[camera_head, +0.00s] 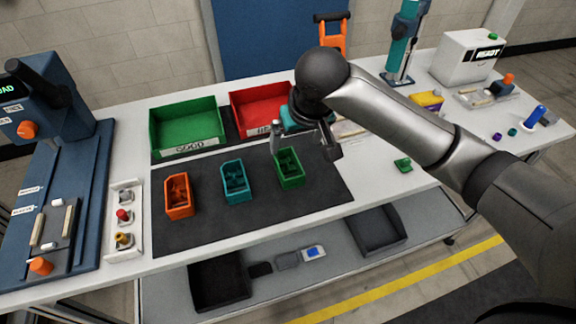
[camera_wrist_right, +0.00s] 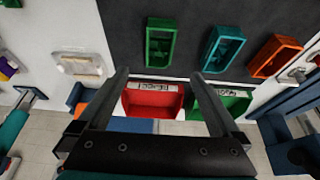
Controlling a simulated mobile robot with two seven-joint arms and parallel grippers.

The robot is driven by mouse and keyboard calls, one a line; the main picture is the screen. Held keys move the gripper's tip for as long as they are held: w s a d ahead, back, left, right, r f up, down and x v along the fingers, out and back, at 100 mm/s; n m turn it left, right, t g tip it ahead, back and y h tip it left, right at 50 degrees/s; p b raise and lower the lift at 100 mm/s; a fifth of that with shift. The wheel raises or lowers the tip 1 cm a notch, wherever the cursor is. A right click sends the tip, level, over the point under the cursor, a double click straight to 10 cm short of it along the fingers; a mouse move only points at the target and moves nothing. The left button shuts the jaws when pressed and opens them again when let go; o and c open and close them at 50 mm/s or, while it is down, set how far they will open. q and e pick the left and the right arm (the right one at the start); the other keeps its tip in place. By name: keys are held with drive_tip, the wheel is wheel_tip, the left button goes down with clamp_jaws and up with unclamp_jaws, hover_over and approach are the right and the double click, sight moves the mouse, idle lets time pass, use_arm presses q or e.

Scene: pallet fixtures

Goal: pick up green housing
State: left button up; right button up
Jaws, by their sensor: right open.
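The green housing (camera_head: 290,168) is a small open-topped box at the right of a row on the dark mat (camera_head: 330,196). In the right wrist view, the green housing (camera_wrist_right: 160,42) lies past my fingertips, centred between their lines. My right gripper (camera_head: 304,150) is open and empty, above and slightly behind the housing; its fingers (camera_wrist_right: 160,75) are spread wide in the wrist view. I cannot tell the exact height of the gap. My left gripper is not in view.
A teal housing (camera_head: 236,184) and an orange housing (camera_head: 179,197) stand left of the green one. A green bin (camera_head: 187,112) and a red bin (camera_head: 252,92) stand behind the mat. A small green part (camera_head: 403,165) lies to the right. The front of the mat is clear.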

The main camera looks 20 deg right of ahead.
drive_tip(key=b, duration=0.2)
hover_over(288, 165)
drive_tip(key=s, duration=0.3)
drive_tip(key=f, duration=0.8)
drive_tip(key=shift+w+a+f, duration=0.1)
drive_tip(key=shift+w+f, duration=0.15)
drive_tip(key=shift+w+b+x, duration=0.15)
drive_tip(key=shift+b+x, duration=0.15)
drive_tip(key=shift+x, duration=1)
drive_tip(key=shift+w+b+x, duration=0.15)
drive_tip(key=shift+b+x, duration=0.1)
drive_tip(key=shift+x, duration=1.05)
drive_tip(key=shift+r, duration=0.15)
drive_tip(key=c, duration=1.5)
